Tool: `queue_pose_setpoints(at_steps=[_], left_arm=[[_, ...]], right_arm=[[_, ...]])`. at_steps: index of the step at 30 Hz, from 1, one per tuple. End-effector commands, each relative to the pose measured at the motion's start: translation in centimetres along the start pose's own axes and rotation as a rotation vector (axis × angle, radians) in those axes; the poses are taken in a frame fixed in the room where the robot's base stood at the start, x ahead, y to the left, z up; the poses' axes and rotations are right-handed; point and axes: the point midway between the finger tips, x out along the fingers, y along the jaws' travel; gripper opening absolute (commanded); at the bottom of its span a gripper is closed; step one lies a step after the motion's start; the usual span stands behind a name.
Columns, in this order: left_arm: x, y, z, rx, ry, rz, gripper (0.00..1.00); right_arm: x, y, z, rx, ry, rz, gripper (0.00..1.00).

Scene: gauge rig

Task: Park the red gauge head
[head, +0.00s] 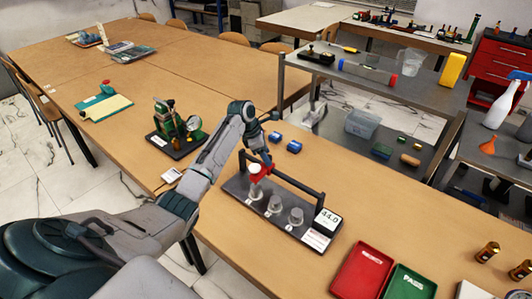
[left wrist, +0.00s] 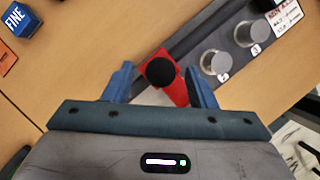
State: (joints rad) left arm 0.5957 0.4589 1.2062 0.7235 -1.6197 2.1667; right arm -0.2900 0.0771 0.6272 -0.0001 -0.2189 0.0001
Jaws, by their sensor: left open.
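The red gauge head (head: 262,172) sits at the left end of the dark gauge rig (head: 308,238), with a pale round part beside it. In the left wrist view the red gauge head (left wrist: 176,88) shows a round black top. My left gripper (head: 264,158) is open just above it. In the left wrist view my left gripper (left wrist: 161,80) has one finger on each side of the red head, with gaps visible; I cannot tell the exact height. My right gripper is not in view.
Blue blocks (head: 294,146) lie behind. A red tray (head: 362,272) and a green PASS tray (head: 409,284) lie right. A grey shelf (head: 365,88) stands behind.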

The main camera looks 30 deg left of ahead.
Motion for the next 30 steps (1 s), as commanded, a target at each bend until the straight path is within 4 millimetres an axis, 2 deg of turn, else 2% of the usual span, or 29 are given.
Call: queue_pose_setpoints(at_steps=[4,11,18,19,25,30], left_arm=[[0.6,0.0,0.0,0.001,0.0,-0.001,0.51],[0.6,0.0,0.0,0.001,0.0,0.0,0.49],[0.6,0.0,0.0,0.001,0.0,0.0,0.02],[0.6,0.0,0.0,0.001,0.0,0.0,0.0],[0.1,0.7,-0.6,-0.002,0.003,0.0,0.0],[-1.1,3.5,-3.1,-0.004,0.004,0.001,0.0]], right_arm=[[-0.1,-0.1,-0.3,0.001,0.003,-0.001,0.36],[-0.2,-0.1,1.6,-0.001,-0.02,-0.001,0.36],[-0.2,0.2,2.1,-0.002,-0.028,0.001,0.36],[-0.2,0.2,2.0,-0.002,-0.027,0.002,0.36],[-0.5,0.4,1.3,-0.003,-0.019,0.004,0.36],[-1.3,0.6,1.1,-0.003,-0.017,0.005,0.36]])
